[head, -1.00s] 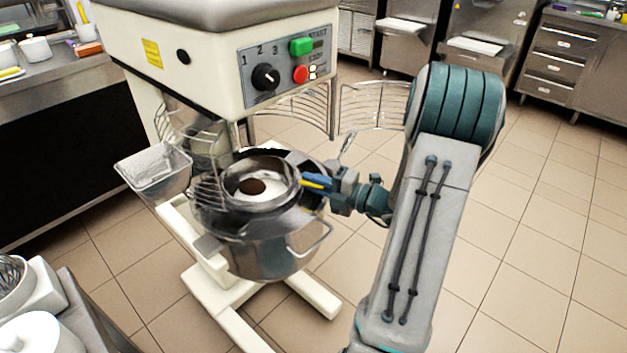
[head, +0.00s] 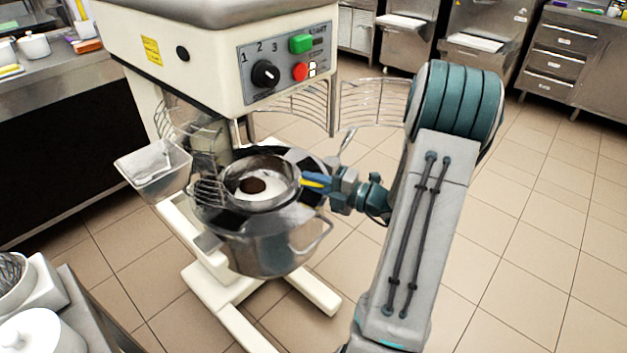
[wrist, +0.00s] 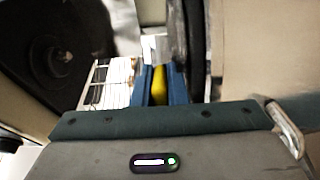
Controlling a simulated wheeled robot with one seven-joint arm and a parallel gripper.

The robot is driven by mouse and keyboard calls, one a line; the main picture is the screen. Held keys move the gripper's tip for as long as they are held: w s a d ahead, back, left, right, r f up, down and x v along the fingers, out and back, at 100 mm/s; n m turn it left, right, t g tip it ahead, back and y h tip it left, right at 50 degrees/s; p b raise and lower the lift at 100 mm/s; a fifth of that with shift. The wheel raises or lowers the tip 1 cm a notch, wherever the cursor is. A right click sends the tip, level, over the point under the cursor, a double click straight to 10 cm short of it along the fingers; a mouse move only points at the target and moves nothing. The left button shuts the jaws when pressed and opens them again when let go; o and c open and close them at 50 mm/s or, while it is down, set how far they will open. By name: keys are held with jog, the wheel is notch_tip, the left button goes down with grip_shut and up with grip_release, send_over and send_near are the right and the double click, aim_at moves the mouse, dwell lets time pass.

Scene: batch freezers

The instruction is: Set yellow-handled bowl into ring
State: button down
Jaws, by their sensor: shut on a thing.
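The yellow-handled bowl (head: 284,196) is a small steel bowl with white and dark brown contents. It sits at the mouth of the large steel mixer bowl (head: 270,250), roughly level. My gripper (head: 318,182) is shut on its yellow handle from the right. In the wrist view the yellow handle (wrist: 159,86) lies between the blue fingers of my gripper (wrist: 160,84). A dark ring (head: 308,162) shows behind and around the small bowl. I cannot tell whether the bowl rests in it or hovers just above; its underside is hidden.
The cream mixer head (head: 200,60), with knob and buttons, overhangs from behind. A wire whisk-like part (head: 208,190) and a clear chute (head: 155,168) stand close on the left. A steel side handle (head: 318,240) juts from the mixer bowl. Tiled floor on the right is open.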

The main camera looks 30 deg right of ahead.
jog(key=shift+f, duration=0.2)
jog(key=c, duration=1.4)
grip_release()
jog(key=shift+o, duration=0.2)
jog(key=shift+f, duration=0.1)
jog(key=shift+s, duration=0.1)
